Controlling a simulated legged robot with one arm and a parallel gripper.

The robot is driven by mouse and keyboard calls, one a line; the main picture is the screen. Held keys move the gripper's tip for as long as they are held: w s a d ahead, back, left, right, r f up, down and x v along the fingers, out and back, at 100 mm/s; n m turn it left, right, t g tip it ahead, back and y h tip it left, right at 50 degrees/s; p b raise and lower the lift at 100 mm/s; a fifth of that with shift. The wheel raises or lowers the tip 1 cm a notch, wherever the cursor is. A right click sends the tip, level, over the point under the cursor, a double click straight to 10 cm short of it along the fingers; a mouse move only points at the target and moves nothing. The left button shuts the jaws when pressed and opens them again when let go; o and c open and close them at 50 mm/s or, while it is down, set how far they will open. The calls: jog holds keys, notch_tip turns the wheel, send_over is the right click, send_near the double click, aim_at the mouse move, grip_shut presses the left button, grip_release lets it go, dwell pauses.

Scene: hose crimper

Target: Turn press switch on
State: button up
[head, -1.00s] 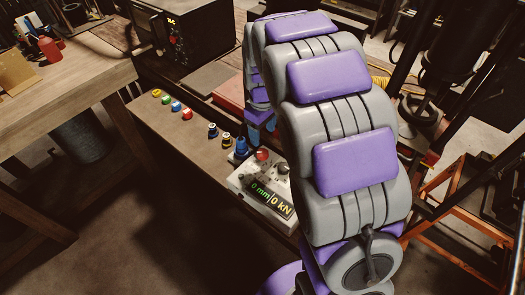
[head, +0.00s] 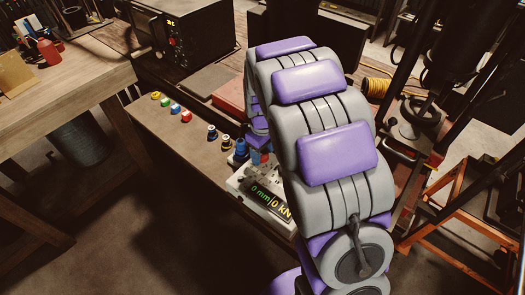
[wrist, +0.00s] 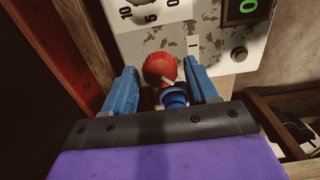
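The press control box (head: 236,187) sits on the bench, with a lit display (head: 268,199) reading "0 mm|0 kN". Its worn white panel (wrist: 205,42) fills the top of the wrist view. A red knob (wrist: 158,67) with a white mark shows there in front of the panel's lower edge. My gripper (wrist: 165,80) is open, with one blue finger on each side of the red knob. I cannot tell whether either finger touches it. A blue ringed piece (wrist: 174,97) shows just below the knob, between the fingers. In the head view my arm hides most of the gripper and part of the box.
Blue-and-black fittings (head: 226,142) stand close left of the box. Several coloured buttons (head: 175,108) line the bench farther left. A red surface (wrist: 50,60) lies left of the fingers.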

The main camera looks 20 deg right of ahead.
jog(key=c, duration=0.9)
jog(key=shift+m+p, duration=0.3)
jog(key=shift+p, duration=0.05)
jog(key=m+p, duration=0.2)
jog(key=shift+r+m+p, duration=0.2)
jog(key=shift+m+p, duration=0.1)
jog(key=shift+m, duration=0.1)
jog(key=m+p, duration=0.4)
jog(key=m, duration=0.1)
jog(key=m+p, duration=0.3)
jog(key=m, duration=0.2)
jog(key=shift+f, duration=0.1)
jog(key=shift+f+m+p, duration=0.1)
jog(key=shift+m+p, duration=1.1)
jog(key=shift+m, duration=1)
